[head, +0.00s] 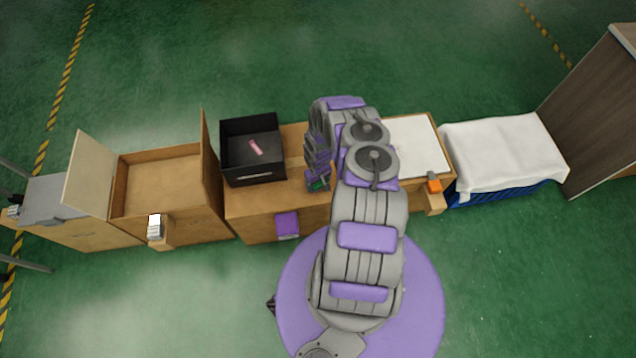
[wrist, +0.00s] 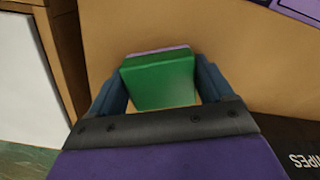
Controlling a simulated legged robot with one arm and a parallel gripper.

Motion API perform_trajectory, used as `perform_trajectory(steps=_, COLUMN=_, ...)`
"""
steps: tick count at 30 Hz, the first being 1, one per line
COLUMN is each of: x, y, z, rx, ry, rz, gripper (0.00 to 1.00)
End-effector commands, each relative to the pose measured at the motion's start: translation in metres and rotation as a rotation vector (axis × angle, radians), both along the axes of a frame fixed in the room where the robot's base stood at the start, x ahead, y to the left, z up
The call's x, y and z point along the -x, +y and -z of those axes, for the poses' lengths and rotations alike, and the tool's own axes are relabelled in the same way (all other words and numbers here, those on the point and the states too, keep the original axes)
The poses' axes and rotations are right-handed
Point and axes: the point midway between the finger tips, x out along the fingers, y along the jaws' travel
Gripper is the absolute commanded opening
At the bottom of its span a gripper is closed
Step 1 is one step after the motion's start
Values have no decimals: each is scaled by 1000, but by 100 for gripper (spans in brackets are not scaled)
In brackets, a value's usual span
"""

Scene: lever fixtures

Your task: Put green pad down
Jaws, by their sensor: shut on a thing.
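The green pad (wrist: 158,82) sits between the two fingers of my gripper (wrist: 160,68) in the wrist view, with a pale purple layer along its far edge. My gripper is shut on it. In the head view a small bit of the green pad (head: 318,185) shows at the end of my arm, over the middle wooden table (head: 285,196). Tan wood lies behind the pad in the wrist view. I cannot tell whether the pad touches the wood.
A black open box (head: 238,170) holding a pink object (head: 256,147) stands left of my gripper. A white sheet (head: 415,145) lies on the table's right part. An open wooden box (head: 160,185) stands further left.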

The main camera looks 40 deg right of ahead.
Motion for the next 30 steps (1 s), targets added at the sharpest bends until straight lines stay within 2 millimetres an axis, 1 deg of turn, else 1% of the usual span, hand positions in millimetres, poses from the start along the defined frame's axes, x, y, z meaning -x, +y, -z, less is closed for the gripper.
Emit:
perform_trajectory(steps=8, x=0, y=-1, z=1, rx=1, ry=-1, rz=1, gripper=47)
perform_trajectory(steps=9, x=0, y=-1, z=1, rx=1, ry=-1, rz=1, gripper=82)
perform_trajectory(steps=15, x=0, y=-1, z=1, rx=1, ry=-1, rz=1, gripper=100)
perform_trajectory(steps=23, x=0, y=-1, z=-2, rx=1, ry=-1, rz=1, gripper=100)
perform_trajectory(steps=26, x=-1, y=-2, z=-11, rx=1, ry=-1, rz=1, gripper=100)
perform_trajectory(steps=29, x=-1, y=-3, z=-27, rx=3, ry=-2, rz=1, gripper=100)
perform_trajectory(steps=30, x=-1, y=-3, z=-36, rx=4, ry=-1, rz=2, gripper=100)
